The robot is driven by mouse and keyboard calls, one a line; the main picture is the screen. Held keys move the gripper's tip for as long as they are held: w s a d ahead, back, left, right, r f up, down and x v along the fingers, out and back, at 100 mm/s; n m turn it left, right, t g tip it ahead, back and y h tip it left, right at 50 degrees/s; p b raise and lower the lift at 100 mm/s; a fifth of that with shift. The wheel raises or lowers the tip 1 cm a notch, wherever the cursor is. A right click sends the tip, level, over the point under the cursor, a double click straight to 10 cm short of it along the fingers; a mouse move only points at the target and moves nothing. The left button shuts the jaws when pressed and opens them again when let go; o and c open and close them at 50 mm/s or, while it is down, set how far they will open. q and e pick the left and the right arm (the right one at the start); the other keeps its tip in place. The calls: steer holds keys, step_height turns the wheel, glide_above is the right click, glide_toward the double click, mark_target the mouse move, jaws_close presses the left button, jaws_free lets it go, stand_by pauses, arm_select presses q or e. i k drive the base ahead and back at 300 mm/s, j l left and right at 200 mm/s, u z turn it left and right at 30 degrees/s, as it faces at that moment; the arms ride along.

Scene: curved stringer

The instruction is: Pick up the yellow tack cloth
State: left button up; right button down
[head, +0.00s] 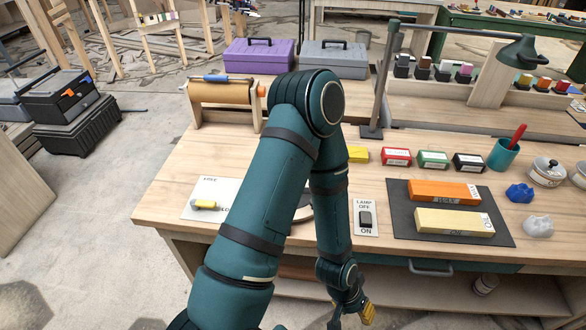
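I cannot single out the yellow tack cloth with certainty. A yellow block-like item (358,154) lies on the bench, partly hidden behind my arm. My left gripper (350,315) hangs low in front of the bench's front edge, below the drawer, at the bottom of the picture. A small ridged yellow piece (368,313) shows at its right side; I cannot tell if it is a finger pad or something held. The finger opening is not clear. My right gripper is not in view. A crumpled blue cloth-like lump (520,193) and a pale one (538,226) lie at the right.
On the workbench (165,185), a dark mat (400,217) holds an orange block (443,191) and a yellow block (453,221). A lamp switch (366,219), small labelled boxes (396,157), a teal cup (503,154) and a paper roll (222,92) stand around. My arm hides the bench's middle.

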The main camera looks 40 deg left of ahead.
mark_target(357, 154)
steer(key=u, duration=1)
